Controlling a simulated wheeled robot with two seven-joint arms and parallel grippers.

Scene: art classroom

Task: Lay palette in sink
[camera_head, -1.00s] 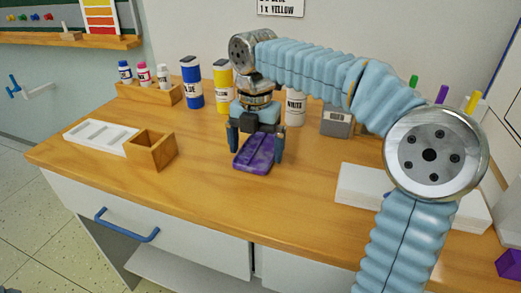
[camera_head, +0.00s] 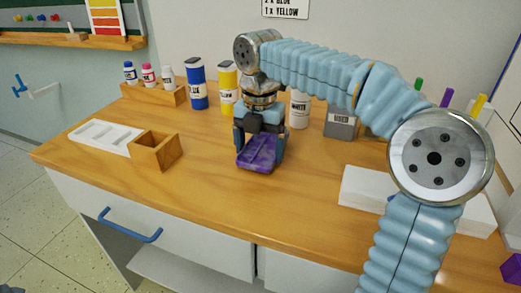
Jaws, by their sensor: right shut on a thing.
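A small purple, tray-like piece (camera_head: 258,155), which looks like the palette, is between the fingers of my right gripper (camera_head: 260,150). The gripper is shut on its sides, pointing down over the middle of the wooden counter. Whether the palette touches the counter or hangs just above it I cannot tell. No sink basin shows. A tap with blue handles (camera_head: 30,88) is on the wall at far left. My left gripper is not in view.
A white slotted tray (camera_head: 97,143) and an open wooden box (camera_head: 155,150) lie on the counter's left. Blue (camera_head: 196,85) and yellow (camera_head: 228,88) bottles stand behind the gripper, with a grey "USED" container (camera_head: 341,125) right. A white block (camera_head: 365,190) lies right. Counter in front is clear.

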